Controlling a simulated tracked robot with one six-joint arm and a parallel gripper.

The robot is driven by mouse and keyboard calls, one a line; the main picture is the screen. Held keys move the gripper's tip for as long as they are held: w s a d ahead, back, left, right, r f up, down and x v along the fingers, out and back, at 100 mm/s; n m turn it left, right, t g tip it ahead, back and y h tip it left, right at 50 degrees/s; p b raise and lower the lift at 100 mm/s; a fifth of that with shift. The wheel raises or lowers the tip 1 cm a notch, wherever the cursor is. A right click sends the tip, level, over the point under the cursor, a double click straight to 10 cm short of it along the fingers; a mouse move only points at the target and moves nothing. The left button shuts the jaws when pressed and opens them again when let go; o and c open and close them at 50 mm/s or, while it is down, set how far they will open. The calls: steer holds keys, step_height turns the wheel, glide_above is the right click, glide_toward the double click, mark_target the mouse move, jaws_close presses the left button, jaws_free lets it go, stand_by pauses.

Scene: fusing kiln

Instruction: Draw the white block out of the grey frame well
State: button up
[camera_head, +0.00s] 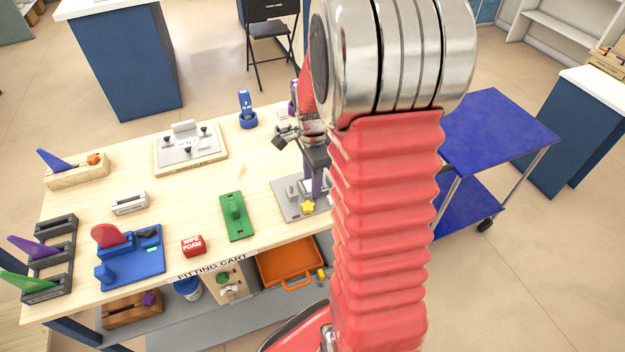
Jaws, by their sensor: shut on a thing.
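The grey frame (288,200) is a flat plate at the right end of the wooden table, with a yellow star knob at its front. My arm hides its right side. My gripper (316,188) points down over this plate, and its fingers are shut. A small patch of the white block (305,185) shows beside the fingertips, low at the plate. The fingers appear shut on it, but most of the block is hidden. I cannot tell how deep it sits in the well.
A green plate (237,217) with a raised grip, a red foam block (193,246) and a blue fixture (131,258) lie to the left. A blue holder (247,118) stands behind. A blue cart (497,130) is at right. Bare table lies around the green plate.

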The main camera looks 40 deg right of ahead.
steer(key=shift+c, duration=0.7)
steer(key=o, duration=0.5)
steer(key=c, duration=0.5)
steer(key=shift+r, duration=0.95)
steer(key=shift+c, duration=0.2)
steer(key=shift+r, duration=0.35)
steer(key=shift+r, duration=0.85)
step_height(320, 180, up, 7)
steer(key=shift+r, duration=0.15)
stand_by(0.9)
